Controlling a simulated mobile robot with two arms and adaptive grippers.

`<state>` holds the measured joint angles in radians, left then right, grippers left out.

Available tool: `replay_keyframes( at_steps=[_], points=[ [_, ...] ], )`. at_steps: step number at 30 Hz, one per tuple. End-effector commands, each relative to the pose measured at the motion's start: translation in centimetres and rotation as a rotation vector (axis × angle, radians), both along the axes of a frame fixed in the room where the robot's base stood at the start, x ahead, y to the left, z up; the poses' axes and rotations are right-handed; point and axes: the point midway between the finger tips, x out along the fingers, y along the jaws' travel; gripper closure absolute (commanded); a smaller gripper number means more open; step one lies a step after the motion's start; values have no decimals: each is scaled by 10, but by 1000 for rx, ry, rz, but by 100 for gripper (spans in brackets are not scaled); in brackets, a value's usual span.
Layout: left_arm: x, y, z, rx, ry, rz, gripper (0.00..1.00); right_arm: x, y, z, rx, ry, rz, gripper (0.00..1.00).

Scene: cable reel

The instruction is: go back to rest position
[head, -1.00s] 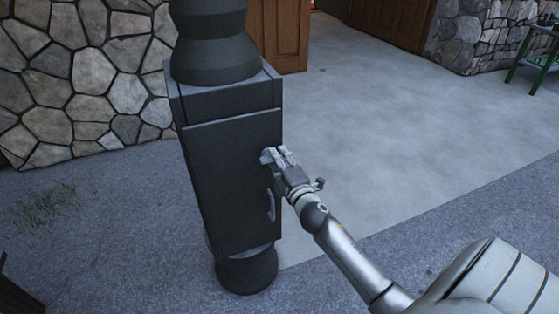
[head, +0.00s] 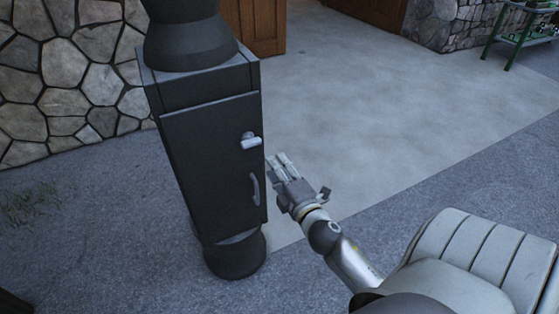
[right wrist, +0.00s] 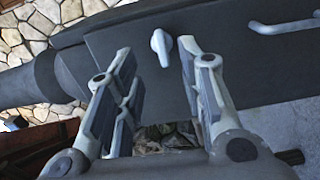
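A dark grey cabinet (head: 212,165) stands upright on the ground left of centre in the head view, with its door shut flush. A light knob (head: 250,141) sits near the door's upper right, with a curved handle (head: 255,189) below it. My right gripper (head: 279,164) is just right of the cabinet's edge. In the right wrist view its two fingers (right wrist: 155,75) are spread apart with nothing between them, and the knob (right wrist: 162,47) shows beyond, apart from the fingertips. My left gripper is in neither view.
A stone wall (head: 65,75) stands behind at left, beside a wooden door (head: 254,27). A green-legged table (head: 515,40) is at the far upper right. The concrete floor (head: 370,105) right of the cabinet is clear.

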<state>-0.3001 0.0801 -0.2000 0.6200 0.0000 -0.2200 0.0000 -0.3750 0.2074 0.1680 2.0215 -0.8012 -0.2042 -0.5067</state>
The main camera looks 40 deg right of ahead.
Motion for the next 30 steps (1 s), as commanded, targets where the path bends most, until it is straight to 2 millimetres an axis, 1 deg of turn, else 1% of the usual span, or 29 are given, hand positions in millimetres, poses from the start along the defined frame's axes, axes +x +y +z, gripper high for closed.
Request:
replay_keyframes(
  at_steps=[4, 19, 22, 23, 26, 29, 30],
  points=[
    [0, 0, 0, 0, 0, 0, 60, -6, 1, 0, -1, 0, -1, 64],
    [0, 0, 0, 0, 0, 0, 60, -6, 1, 0, -1, -1, -1, 64],
    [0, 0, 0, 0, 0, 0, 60, -6, 1, -6, 12, 11, -1, 64],
    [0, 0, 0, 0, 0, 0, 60, -6, 2, -13, 24, 20, -1, 64],
    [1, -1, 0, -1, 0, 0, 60, -6, 4, -52, 103, 80, -4, 64],
    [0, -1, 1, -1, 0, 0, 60, -12, 10, -117, 237, 181, -17, 64],
    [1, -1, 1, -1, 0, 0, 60, -18, 15, -147, 299, 228, -27, 64]
  ],
)
